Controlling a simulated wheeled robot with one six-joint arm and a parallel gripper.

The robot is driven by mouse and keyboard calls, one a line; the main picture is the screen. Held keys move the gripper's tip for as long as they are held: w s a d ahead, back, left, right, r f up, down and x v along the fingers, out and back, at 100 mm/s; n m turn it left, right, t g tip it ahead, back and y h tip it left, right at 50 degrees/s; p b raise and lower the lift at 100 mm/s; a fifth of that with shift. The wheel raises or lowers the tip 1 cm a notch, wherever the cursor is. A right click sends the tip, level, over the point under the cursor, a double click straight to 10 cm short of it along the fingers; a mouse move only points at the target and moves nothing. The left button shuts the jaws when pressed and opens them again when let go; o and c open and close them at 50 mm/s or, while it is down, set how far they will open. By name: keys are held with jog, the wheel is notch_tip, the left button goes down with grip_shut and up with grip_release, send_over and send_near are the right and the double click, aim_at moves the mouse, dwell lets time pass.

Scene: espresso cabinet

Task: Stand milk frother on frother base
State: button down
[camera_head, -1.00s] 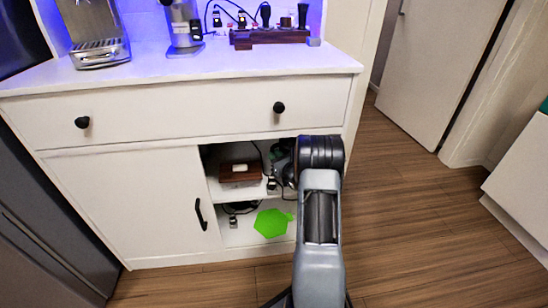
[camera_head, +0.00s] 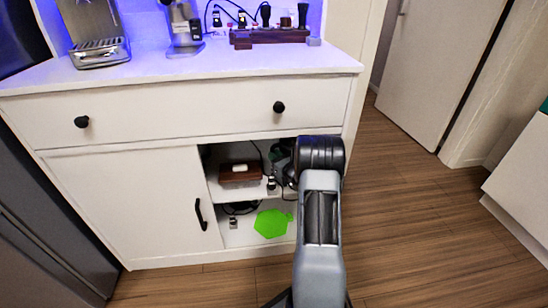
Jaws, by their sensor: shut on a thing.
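My arm reaches into the open right part of the white cabinet. Dark parts just left of my wrist look like my gripper (camera_head: 286,172), shut on a dark thing that seems to be the milk frother. My wrist and the shadow hide most of it, so its outline and tilt are unclear. I cannot pick out the frother base for certain. A dark round thing (camera_head: 240,208) with a cord lies on the bottom shelf, left of the gripper.
A brown box (camera_head: 238,173) stands on the middle shelf, near a hanging cord and a plug (camera_head: 271,185). A green hexagonal mat (camera_head: 271,223) lies on the bottom shelf. The cabinet door (camera_head: 130,205) covers the left. The countertop (camera_head: 200,66) holds an espresso machine (camera_head: 97,35) and a grinder (camera_head: 184,25).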

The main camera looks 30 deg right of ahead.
jog(key=shift+f+b, duration=0.65)
jog(key=shift+f, duration=0.05)
jog(key=c, duration=1.3)
grip_release()
jog(key=shift+c, duration=0.2)
jog(key=shift+f, duration=0.15)
jog(key=s+p, duration=0.1)
jog(key=s, duration=1)
jog(key=shift+s, duration=0.1)
